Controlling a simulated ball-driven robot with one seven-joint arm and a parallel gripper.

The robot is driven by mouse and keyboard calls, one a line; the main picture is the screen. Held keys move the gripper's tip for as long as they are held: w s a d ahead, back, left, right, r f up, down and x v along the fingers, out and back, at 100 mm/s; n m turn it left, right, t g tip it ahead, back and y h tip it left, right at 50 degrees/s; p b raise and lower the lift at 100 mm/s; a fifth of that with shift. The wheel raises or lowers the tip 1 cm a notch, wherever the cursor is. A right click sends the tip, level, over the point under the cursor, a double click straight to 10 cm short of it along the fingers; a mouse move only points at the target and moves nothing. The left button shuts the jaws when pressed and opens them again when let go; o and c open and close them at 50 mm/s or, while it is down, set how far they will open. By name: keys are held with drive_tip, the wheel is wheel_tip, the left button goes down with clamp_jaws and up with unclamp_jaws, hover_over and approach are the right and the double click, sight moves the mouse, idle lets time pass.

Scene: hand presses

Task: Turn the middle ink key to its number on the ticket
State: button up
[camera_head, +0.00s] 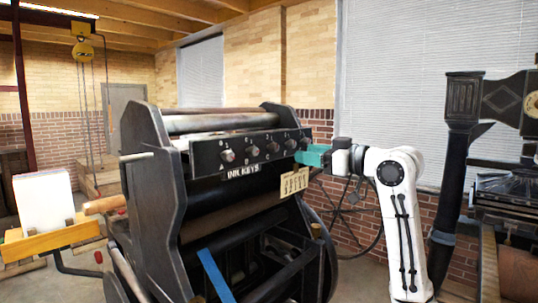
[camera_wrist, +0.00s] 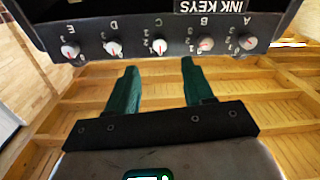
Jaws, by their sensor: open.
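The ink-key bar (camera_head: 205,160) runs across the front of the black press and carries a row of several round keys. The middle key, C (camera_head: 272,147), is a pale knob; it also shows in the wrist view (camera_wrist: 159,46), which sees the bar upside down, with a red pointer mark and small numbers beside it. My gripper (camera_wrist: 158,66) is open and empty, its two teal fingers apart and pointing towards key C, short of it. In the head view my gripper (camera_head: 300,157) is near the bar's right end. The ticket (camera_head: 294,182) hangs below the bar; its writing is too small to read.
Keys B (camera_wrist: 205,44) and D (camera_wrist: 113,48) stand close on either side of C. A blue strip (camera_head: 215,275) lies lower on the press. A wooden shelf with white paper (camera_head: 42,200) is at left. Another dark press (camera_head: 463,130) stands at right.

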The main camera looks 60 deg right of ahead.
sight(277, 148)
drive_tip(key=p+x, duration=0.2)
drive_tip(key=x, duration=0.8)
drive_tip(key=shift+w+r+p, duration=0.15)
drive_tip(key=shift+w+p, duration=0.15)
drive_tip(key=shift+w, duration=0.05)
clamp_jaws()
